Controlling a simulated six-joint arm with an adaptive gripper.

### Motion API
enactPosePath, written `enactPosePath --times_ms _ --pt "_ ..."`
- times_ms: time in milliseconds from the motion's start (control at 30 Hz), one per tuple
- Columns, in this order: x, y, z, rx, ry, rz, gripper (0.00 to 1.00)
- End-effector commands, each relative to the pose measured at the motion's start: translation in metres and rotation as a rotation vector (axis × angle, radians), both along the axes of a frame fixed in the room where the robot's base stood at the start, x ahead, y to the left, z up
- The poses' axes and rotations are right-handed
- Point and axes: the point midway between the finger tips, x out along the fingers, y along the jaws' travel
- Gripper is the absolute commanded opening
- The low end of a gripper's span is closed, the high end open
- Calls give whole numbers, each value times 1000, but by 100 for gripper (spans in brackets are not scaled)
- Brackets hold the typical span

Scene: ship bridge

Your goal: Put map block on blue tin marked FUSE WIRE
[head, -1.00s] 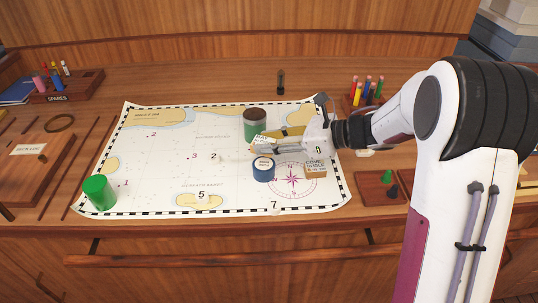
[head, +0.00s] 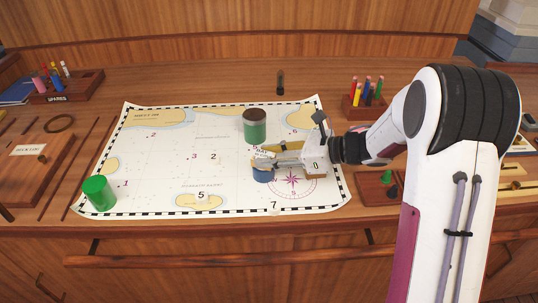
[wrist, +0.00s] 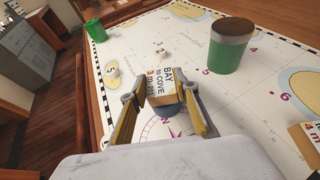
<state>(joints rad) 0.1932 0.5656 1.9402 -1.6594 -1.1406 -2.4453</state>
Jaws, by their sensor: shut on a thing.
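In the head view the block is mostly hidden by the fingers. The blue tin (head: 263,176) stands on the chart directly under the held block, its top and label covered. A bit of the tin's blue side (wrist: 167,109) shows below the block in the wrist view. I cannot tell whether the block touches the tin.
A second printed block (wrist: 308,140) lies on the chart (head: 150,185), right of the tin. A green tin with a brown top (head: 255,128) stands just behind my gripper. Another green tin (head: 99,194) stands front left. Small numbered white markers, such as 5 (head: 201,195), dot the chart.

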Motion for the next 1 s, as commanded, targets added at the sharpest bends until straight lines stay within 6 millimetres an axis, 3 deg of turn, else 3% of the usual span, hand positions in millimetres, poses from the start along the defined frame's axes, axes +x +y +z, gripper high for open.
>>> enactPosePath --times_ms 400,433,467,500,1000 --pt "0 0 -3 0 -1 0 11" --pt "0 0 -3 -1 -1 -1 38" --pt "0 0 -2 -1 -1 -1 45" --pt "0 0 -2 -1 -1 -1 47" --pt "0 -2 1 -1 -1 -1 47"
